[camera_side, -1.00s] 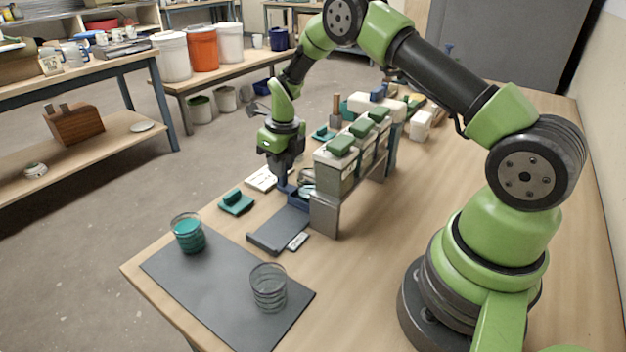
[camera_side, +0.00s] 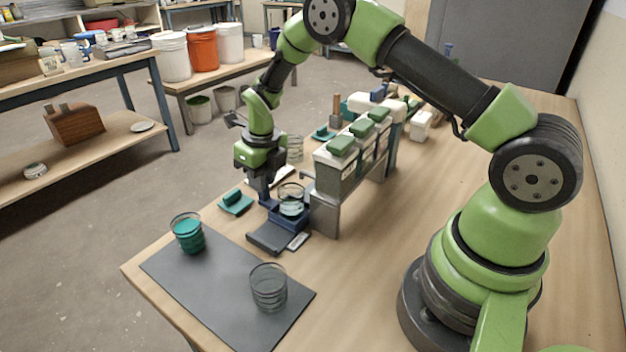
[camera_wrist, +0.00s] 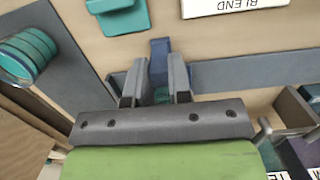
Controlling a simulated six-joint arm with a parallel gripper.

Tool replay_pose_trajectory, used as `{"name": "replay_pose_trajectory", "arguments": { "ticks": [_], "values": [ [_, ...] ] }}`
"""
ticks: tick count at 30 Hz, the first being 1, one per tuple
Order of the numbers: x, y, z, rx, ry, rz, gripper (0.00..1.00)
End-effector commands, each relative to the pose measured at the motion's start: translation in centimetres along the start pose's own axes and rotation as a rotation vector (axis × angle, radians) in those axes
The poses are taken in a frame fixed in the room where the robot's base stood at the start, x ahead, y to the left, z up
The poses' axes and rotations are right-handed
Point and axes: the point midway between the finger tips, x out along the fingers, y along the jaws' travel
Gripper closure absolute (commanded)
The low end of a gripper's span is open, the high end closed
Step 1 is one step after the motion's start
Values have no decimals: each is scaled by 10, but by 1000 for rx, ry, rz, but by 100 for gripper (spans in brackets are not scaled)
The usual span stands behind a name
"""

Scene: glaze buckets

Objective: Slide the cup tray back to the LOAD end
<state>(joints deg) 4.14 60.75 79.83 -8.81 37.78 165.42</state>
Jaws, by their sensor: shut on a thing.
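The blue cup tray (camera_side: 288,218) sits on the dark grey track (camera_side: 268,238), near its front end. A clear cup (camera_side: 291,206) with pale contents stands in the tray. My gripper (camera_side: 267,203) is at the tray's left side, pointing down and shut on its blue handle. In the wrist view my gripper (camera_wrist: 156,90) has its fingers on either side of the blue handle (camera_wrist: 160,47); the tray body is mostly hidden there. A small label plate (camera_side: 299,241) lies beside the track's front end; its text is too small to read.
A grey mat (camera_side: 215,280) in front holds a teal-filled cup (camera_side: 188,234) and a clear cup (camera_side: 268,290). A teal block (camera_side: 236,202) lies left of my gripper. Green-topped dispensers (camera_side: 340,165) stand close right of the tray. A BLEND card (camera_wrist: 232,5) lies beyond the track.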

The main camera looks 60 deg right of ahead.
Motion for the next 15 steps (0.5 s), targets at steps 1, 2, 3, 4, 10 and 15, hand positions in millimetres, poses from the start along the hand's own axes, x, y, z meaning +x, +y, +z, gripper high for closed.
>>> {"name": "replay_pose_trajectory", "arguments": {
  "ticks": [1, 2, 3, 4, 10, 15],
  "values": [
    [-1, 0, 0, 0, -2, 0, 100],
    [-1, 0, 0, 0, -2, 0, 100],
    [-1, 0, 0, 0, -2, 0, 100],
    [-1, 0, 0, 0, -2, 0, 100],
    [-1, 2, 0, 0, -1, 0, 100],
    [-1, 14, 1, -2, -1, 1, 100]
  ]
}}
